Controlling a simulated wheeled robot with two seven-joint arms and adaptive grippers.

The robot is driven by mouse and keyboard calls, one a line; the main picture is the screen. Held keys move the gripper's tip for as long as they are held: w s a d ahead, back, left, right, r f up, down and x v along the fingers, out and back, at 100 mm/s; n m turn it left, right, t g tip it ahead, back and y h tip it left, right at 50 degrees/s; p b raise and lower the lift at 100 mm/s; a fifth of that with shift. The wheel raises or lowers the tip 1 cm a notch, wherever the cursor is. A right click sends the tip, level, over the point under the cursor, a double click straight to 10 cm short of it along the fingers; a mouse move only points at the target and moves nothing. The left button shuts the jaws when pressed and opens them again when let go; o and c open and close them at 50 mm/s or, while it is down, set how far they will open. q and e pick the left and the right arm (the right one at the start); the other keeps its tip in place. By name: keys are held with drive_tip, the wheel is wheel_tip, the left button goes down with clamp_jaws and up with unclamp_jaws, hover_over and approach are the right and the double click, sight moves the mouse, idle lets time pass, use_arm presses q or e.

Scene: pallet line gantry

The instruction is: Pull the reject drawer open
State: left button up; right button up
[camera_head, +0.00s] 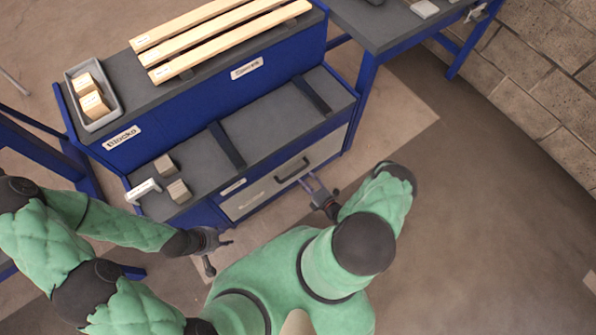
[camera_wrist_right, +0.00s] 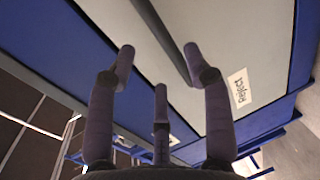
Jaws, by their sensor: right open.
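The reject drawer (camera_head: 283,182) is a light grey front set low in the blue cabinet, and it looks closed. Its dark bar handle (camera_head: 292,169) shows on the front. In the right wrist view the drawer front (camera_wrist_right: 215,40) carries a "Reject" label (camera_wrist_right: 238,88), and a dark bar, apparently the handle (camera_wrist_right: 165,35), runs between and behind the fingers. My right gripper (camera_head: 310,184) is open and empty just in front of the handle's right end; contact cannot be told. My left gripper (camera_head: 220,257) is open and empty, left of the drawer and above the floor.
The cabinet's lower grey shelf (camera_head: 262,128) holds small blocks (camera_head: 179,191) at its left. Above, a grey tray (camera_head: 113,113) with wooden blocks stands beside long wooden slats (camera_head: 220,35). A grey-topped table (camera_head: 385,25) adjoins at the right. Floor before the drawer is clear.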

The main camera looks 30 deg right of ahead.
sight(299, 172)
drive_tip(key=b+x, duration=0.2)
drive_tip(key=x, duration=0.5)
drive_tip(key=shift+w+a+f, duration=0.1)
drive_tip(key=shift+w, duration=0.25)
clamp_jaws()
